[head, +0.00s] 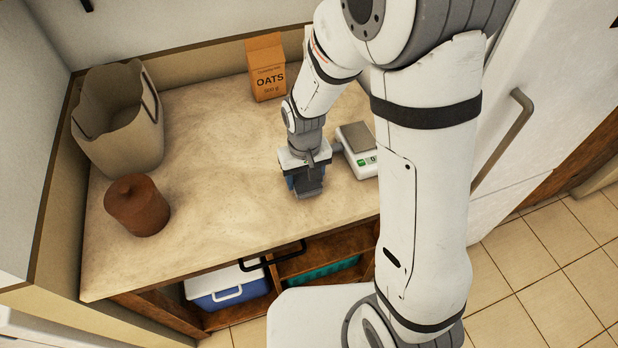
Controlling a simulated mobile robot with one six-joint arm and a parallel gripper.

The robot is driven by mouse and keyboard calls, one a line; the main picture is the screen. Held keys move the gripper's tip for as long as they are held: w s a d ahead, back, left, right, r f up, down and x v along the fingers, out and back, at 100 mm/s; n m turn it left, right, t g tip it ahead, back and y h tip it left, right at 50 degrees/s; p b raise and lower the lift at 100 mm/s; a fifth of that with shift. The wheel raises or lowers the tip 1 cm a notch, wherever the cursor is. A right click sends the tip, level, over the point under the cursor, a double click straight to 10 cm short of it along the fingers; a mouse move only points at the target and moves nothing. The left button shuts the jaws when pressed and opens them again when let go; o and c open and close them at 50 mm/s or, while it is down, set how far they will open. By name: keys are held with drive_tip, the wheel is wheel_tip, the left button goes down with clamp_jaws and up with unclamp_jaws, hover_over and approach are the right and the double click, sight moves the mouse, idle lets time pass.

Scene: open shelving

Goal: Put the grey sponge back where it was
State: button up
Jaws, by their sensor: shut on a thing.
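My gripper (306,178) points down over the middle right of the pale worktop, left of the kitchen scale. It is shut on the grey sponge (309,190), which shows as a small dark grey block at the jaws. Much of the sponge is hidden by the gripper, and a small blue patch shows at the jaws' left side. I cannot tell whether the sponge touches the worktop.
A kitchen scale (357,140) stands just right of my gripper. An orange oats box (266,72) stands behind. A beige bin (122,135) and brown lidded pot (138,207) stand left. A blue-white cooler (228,290) and teal crate (322,271) sit below. The worktop's middle is clear.

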sight(305, 180)
drive_tip(key=shift+f, duration=0.65)
drive_tip(key=o, duration=0.9)
drive_tip(key=shift+o, duration=0.2)
wheel_tip(305, 180, up, 12)
drive_tip(key=s+d+r+m+t, duration=0.3)
drive_tip(key=s+d+r, duration=0.5)
drive_tip(key=s+d, duration=0.3)
drive_tip(key=shift+s+d+b, duration=0.3)
drive_tip(key=shift+s+d, duration=0.1)
drive_tip(key=shift+d, duration=0.75)
